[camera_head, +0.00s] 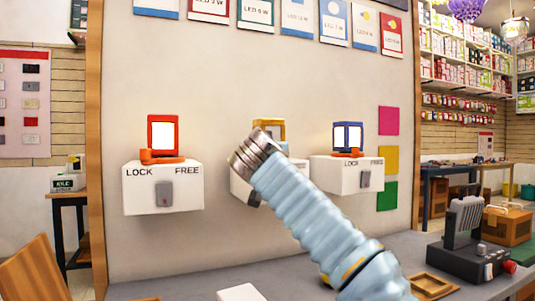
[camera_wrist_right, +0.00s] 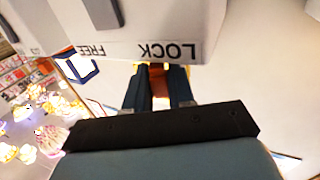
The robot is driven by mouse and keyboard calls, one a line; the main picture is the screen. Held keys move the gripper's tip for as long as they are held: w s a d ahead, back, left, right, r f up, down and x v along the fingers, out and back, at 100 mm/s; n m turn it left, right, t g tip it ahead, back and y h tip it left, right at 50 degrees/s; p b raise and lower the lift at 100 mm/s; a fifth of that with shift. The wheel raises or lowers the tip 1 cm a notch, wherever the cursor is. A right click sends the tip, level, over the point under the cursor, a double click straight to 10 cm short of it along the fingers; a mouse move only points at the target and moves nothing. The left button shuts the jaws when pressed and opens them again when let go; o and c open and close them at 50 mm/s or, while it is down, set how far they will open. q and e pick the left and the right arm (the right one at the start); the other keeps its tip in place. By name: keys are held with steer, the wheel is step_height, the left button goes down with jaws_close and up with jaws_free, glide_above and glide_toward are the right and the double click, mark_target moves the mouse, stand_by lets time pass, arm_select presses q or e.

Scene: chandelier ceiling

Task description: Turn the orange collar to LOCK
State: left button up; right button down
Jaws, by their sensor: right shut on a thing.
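My right arm comes in from the lower right in the head view, its metal wrist end (camera_head: 258,148) in front of the middle white box (camera_head: 240,187). That box carries a yellow-framed lamp (camera_head: 268,125); its collar is hidden there behind my arm. In the wrist view, which is upside down, my right gripper (camera_wrist_right: 157,86) is shut on a small orange part, seemingly the collar (camera_wrist_right: 157,69), at the box marked LOCK (camera_wrist_right: 168,50) and FREE. How far the collar is turned is not clear. My left gripper is not in view.
A left box (camera_head: 162,190) has a red-framed lamp and orange collar (camera_head: 160,158); a right box (camera_head: 345,178) has a blue-framed lamp (camera_head: 347,135) and orange collar. Both flank my arm closely. A grey counter below holds a dark device (camera_head: 470,255) and a wooden tray (camera_head: 430,287).

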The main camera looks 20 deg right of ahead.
steer(key=c, duration=1)
jaws_free()
steer(key=shift+a, duration=0.1)
steer(key=shift+c, duration=0.2)
steer(key=shift+s+a+f, duration=0.1)
steer(key=shift+s, duration=0.15)
steer(key=b+v, duration=0.4)
steer(key=v, duration=0.9)
steer(key=shift+b, duration=0.4)
steer(key=shift+s+a, duration=0.1)
